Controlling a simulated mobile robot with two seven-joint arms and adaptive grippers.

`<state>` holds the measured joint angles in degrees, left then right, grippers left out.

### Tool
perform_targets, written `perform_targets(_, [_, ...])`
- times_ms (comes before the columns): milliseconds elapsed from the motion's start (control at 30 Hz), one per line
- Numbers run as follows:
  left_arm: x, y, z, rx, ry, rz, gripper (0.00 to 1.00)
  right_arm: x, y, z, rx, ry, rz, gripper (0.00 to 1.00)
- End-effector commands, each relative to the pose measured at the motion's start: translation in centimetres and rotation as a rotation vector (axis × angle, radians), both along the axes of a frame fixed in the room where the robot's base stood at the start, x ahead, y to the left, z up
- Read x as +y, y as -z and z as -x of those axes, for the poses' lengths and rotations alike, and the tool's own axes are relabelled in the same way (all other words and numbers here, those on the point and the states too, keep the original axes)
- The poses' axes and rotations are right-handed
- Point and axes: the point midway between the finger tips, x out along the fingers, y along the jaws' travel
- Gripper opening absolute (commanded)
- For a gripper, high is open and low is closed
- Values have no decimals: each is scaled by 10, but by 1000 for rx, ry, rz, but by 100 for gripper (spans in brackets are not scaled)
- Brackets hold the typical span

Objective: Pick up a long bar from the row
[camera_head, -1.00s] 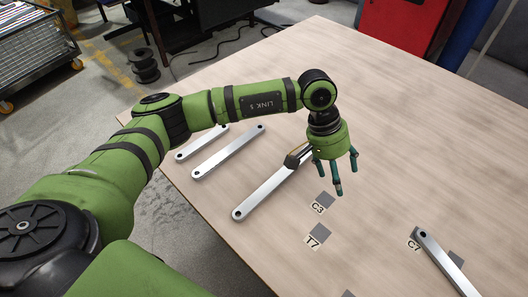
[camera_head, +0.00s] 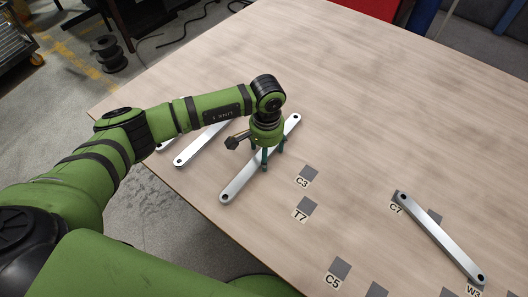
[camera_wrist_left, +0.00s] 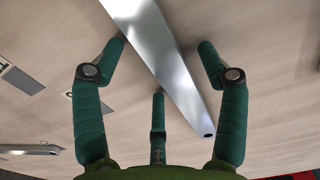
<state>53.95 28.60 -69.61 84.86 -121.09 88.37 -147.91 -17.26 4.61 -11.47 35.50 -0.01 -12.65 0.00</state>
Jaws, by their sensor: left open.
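The row of silver bars lies at the left of the table in the head view. The longest bar (camera_head: 239,183) is nearest, with a hole at each end. A shorter bar (camera_head: 197,149) lies to its left, and another one (camera_head: 164,145) is mostly hidden behind my arm. My left gripper (camera_head: 267,158) points down over the longest bar, fingers open. In the left wrist view the bar (camera_wrist_left: 160,45) runs diagonally between the spread fingers of the gripper (camera_wrist_left: 161,70), and none is clearly closed on it. My right gripper is out of view.
Another bar (camera_head: 440,237) lies at the right, near the labels C7 (camera_head: 396,208) and W3. Grey squares with labels C3 (camera_head: 302,182), T7 (camera_head: 300,215) and C5 (camera_head: 333,281) mark the table front. The far table (camera_head: 370,90) is clear.

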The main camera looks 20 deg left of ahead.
Motion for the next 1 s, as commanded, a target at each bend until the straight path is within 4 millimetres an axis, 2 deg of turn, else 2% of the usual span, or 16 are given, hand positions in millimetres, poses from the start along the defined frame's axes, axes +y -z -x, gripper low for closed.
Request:
perform_targets(100, [0,0,0,0,0,0,74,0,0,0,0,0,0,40])
perform_targets(133, [0,0,0,0,0,0,66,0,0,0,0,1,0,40])
perform_targets(300, [0,0,0,0,-1,0,0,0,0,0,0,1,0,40])
perform_targets(767, [0,-7,-2,-4,-2,0,0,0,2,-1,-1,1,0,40])
perform_targets(867, [0,-16,-2,-6,-1,2,0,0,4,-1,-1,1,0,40])
perform_targets(1000, [0,-39,-3,-9,0,1,0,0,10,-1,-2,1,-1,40])
